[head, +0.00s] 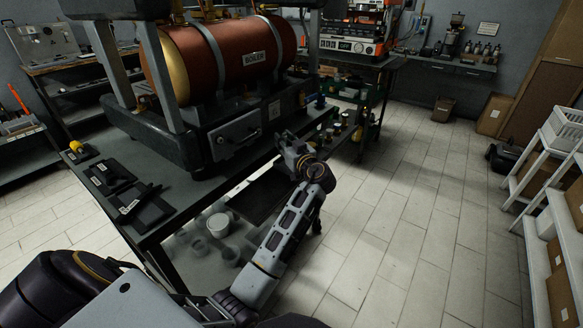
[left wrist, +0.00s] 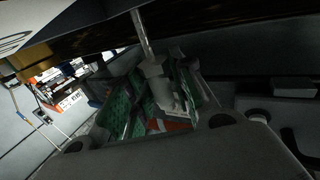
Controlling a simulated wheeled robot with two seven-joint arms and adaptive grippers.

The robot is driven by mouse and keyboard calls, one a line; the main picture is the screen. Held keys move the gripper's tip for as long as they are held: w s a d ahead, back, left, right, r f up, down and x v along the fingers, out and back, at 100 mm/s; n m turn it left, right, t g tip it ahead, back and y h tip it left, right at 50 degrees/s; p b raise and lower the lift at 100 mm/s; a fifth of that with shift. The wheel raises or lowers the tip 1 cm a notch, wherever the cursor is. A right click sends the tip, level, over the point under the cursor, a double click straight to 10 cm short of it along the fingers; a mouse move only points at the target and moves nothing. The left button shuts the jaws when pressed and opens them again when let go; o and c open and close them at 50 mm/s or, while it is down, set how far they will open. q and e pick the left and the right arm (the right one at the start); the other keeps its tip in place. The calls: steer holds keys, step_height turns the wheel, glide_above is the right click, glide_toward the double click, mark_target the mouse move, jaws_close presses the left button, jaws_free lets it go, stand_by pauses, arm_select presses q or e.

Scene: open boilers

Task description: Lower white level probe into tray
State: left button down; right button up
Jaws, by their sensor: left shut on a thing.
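My left gripper (head: 289,143) is beside the front right corner of the boiler stand. In the left wrist view its green-padded fingers (left wrist: 160,97) are shut on the white level probe (left wrist: 158,85). A thin metal rod (left wrist: 142,35) extends from the probe toward the dark structure above; I cannot tell where its end is. The probe cannot be made out in the head view. Labelled black trays (head: 109,178) and (head: 145,210) lie on the table's left part, well away from the gripper; which one is for the probe I cannot tell. My right gripper is out of view.
The copper boiler (head: 228,60) stands in a dark frame on the table (head: 190,195). A yellow-topped item (head: 77,147) sits at the table's far left corner. A cart of small bottles (head: 350,120) stands behind the gripper. Tiled floor (head: 410,215) on the right is open.

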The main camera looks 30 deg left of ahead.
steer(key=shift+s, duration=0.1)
arm_select(q)
steer(key=c, duration=1.1)
jaws_free()
steer(key=shift+c, duration=0.2)
steer(key=shift+r, duration=0.2)
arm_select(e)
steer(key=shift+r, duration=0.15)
